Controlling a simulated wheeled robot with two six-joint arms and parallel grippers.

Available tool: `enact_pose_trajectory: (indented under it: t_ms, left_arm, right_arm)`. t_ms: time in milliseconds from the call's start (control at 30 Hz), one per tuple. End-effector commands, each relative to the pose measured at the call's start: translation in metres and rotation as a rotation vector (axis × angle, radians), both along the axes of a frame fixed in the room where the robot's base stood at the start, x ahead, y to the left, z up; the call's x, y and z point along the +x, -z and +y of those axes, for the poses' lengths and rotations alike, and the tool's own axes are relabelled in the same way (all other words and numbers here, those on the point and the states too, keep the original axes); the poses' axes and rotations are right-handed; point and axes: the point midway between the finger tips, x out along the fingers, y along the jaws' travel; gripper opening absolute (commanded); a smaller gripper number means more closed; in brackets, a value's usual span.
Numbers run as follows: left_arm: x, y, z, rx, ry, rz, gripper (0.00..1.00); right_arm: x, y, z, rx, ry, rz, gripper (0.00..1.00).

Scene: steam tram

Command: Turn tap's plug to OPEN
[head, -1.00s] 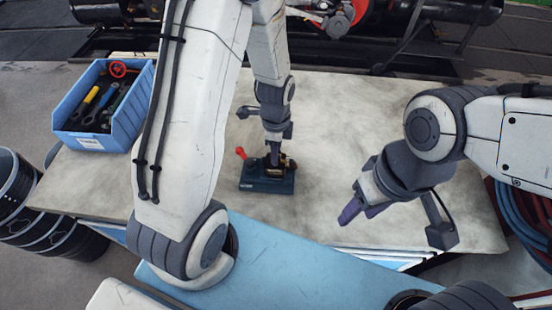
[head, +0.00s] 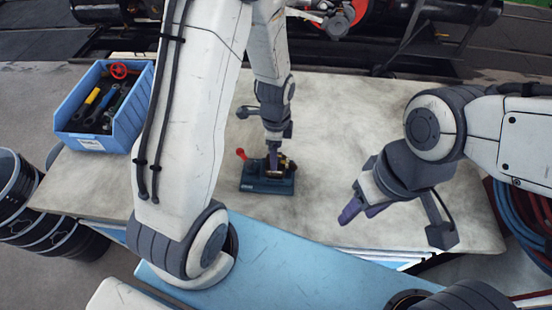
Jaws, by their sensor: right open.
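The tap stands on a dark blue base block (head: 266,184) in the middle of the table. It has a brass body (head: 289,163) and a small red handle (head: 240,153) at its left. My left gripper (head: 273,160) comes down from above, right at the top of the tap, and its fingers hide part of it. I cannot tell whether these fingers are open or shut, or whether they touch the plug. My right gripper (head: 360,210) is open and empty over the right part of the table, well apart from the tap.
A blue bin (head: 128,122) with several tools and a red valve wheel stands at the table's back left. Dark drums (head: 40,225) stand at the left floor. Coiled hoses (head: 530,220) lie at the right edge. The table (head: 350,110) is bare behind and right of the tap.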

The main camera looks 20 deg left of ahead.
Motion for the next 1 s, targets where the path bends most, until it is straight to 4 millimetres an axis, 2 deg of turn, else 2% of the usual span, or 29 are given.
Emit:
enact_pose_trajectory:
  t_ms: [33,500,1000]
  left_arm:
    - [0.000,-0.008,0.000,0.000,0.000,0.000,0.82]
    - [0.000,-0.040,0.000,0.000,0.000,0.000,0.82]
    - [0.000,-0.042,0.000,0.000,0.000,0.000,0.82]
  right_arm:
    - [0.000,-0.007,0.000,0.000,0.000,0.000,0.51]
    - [0.000,-0.036,0.000,0.000,0.000,0.000,0.51]
    - [0.000,-0.037,0.000,0.000,0.000,0.000,0.51]
